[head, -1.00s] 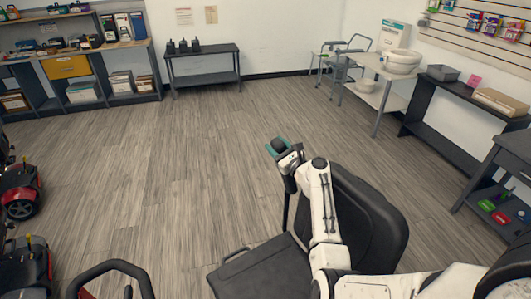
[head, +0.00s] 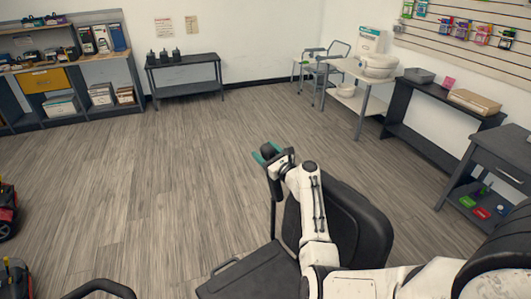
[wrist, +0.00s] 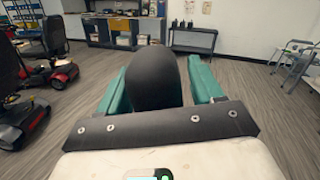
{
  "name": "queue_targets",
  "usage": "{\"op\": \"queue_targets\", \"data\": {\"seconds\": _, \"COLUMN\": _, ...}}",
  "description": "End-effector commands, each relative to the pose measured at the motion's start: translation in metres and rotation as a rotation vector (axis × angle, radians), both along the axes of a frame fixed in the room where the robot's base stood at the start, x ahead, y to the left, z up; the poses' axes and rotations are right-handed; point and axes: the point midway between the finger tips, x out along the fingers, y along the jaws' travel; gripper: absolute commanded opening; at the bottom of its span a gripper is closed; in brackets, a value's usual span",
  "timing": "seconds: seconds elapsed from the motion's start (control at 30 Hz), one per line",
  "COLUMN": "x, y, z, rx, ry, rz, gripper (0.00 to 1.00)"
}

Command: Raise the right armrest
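The scooter seat has a black cushion (head: 255,272) and a black backrest (head: 355,228) in the head view. The right armrest (head: 273,208) shows as a thin dark upright piece on the far side of the seat, its top end at my gripper. My gripper (head: 270,153) has teal fingers and is above the seat's far edge. In the wrist view my gripper (wrist: 160,85) is open, with the armrest's rounded black end (wrist: 154,80) between its fingers. A narrow gap shows on the right; contact on the left is unclear. My arm hides part of the seat.
Scooters stand at the left (head: 8,212). A dark bench (head: 185,75) and shelves (head: 75,85) line the back wall. A walker (head: 325,65), a pale table (head: 362,92) and dark tables (head: 435,110) stand at the right. The floor between is clear.

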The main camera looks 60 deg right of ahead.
Motion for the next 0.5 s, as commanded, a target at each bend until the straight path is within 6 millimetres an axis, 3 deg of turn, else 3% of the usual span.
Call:
{"op": "queue_targets", "data": {"seconds": 0.27, "x": -0.002, "y": 0.001, "z": 0.0, "rx": -0.001, "ry": 0.0, "rz": 0.0, "gripper": 0.66}}
{"op": "queue_targets", "data": {"seconds": 0.5, "x": -0.03, "y": 0.015, "z": -0.004, "rx": -0.002, "ry": 0.002, "rz": 0.0, "gripper": 0.66}}
